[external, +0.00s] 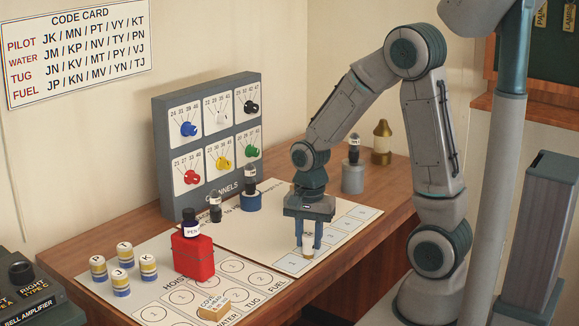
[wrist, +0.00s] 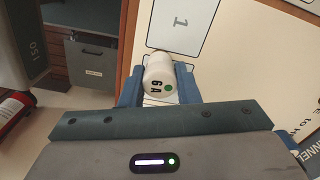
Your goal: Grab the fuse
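The fingers are close on both sides of the fuse. I cannot tell whether they press on it, or whether its lower end touches the board.
A grey channels panel (external: 207,140) with coloured knobs stands behind the white board (external: 250,240). A red block (external: 192,257), several striped cylinders (external: 122,280), a blue round holder (external: 251,201), a grey holder (external: 352,178) and a brass piece (external: 381,145) stand around. A wooden block (external: 213,307) lies in front.

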